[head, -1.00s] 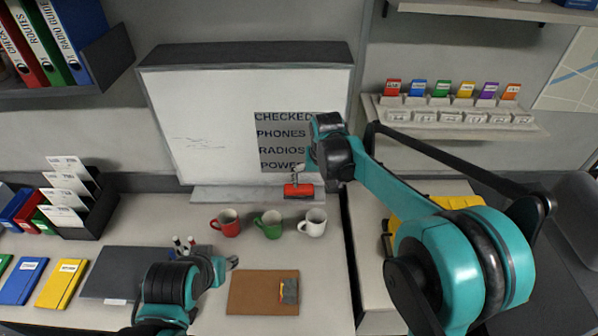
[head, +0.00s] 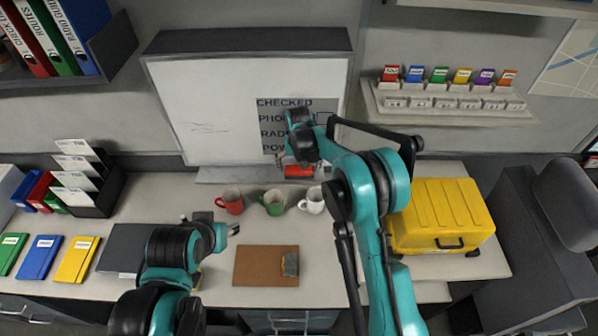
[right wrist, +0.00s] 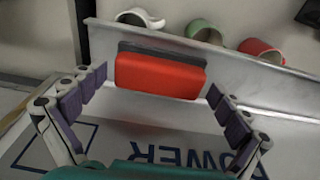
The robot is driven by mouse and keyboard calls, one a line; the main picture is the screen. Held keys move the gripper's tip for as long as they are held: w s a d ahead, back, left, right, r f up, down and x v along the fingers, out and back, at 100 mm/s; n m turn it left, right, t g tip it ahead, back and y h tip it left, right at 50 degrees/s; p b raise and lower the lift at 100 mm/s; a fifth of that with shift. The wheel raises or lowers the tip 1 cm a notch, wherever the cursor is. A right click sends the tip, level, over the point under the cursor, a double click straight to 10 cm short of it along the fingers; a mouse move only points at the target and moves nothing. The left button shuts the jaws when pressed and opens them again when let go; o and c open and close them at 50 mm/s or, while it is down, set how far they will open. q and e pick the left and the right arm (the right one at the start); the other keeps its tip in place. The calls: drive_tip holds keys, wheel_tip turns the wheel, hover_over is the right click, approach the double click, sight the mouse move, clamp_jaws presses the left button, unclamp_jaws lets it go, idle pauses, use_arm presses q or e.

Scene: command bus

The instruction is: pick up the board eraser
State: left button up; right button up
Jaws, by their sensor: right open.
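The board eraser (right wrist: 160,74) has a red body and a dark felt edge. It lies on the whiteboard's ledge; in the head view the eraser (head: 299,171) shows below the printed words. My right gripper (right wrist: 158,90) is open, with one finger on each side of the eraser and a gap to each end; it holds nothing. In the head view my right gripper (head: 296,160) is at the whiteboard just by the eraser, partly hidden by its own wrist. My left gripper (head: 228,229) is over the desk, far from the eraser; its fingers are too small to judge.
Red (head: 231,202), green (head: 272,202) and white (head: 312,201) mugs stand in front of the ledge. A brown clipboard (head: 262,265) lies nearer. A yellow case (head: 440,215) stands at the right, a black file rack (head: 100,195) at the left.

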sight(300, 168)
drive_tip(key=shift+f, duration=0.2)
drive_tip(key=c, duration=1)
drive_tip(key=shift+r, duration=0.1)
drive_tip(key=shift+r, duration=0.4)
drive_tip(key=r, duration=0.3)
drive_tip(key=shift+s+d+r, duration=0.15)
drive_tip(key=shift+s+r, duration=0.2)
drive_tip(key=s+d+r, duration=0.4)
drive_tip(key=s+r, duration=0.2)
drive_tip(key=s, duration=0.4)
drive_tip(key=shift+d+r, duration=0.15)
drive_tip(key=shift+r, duration=0.1)
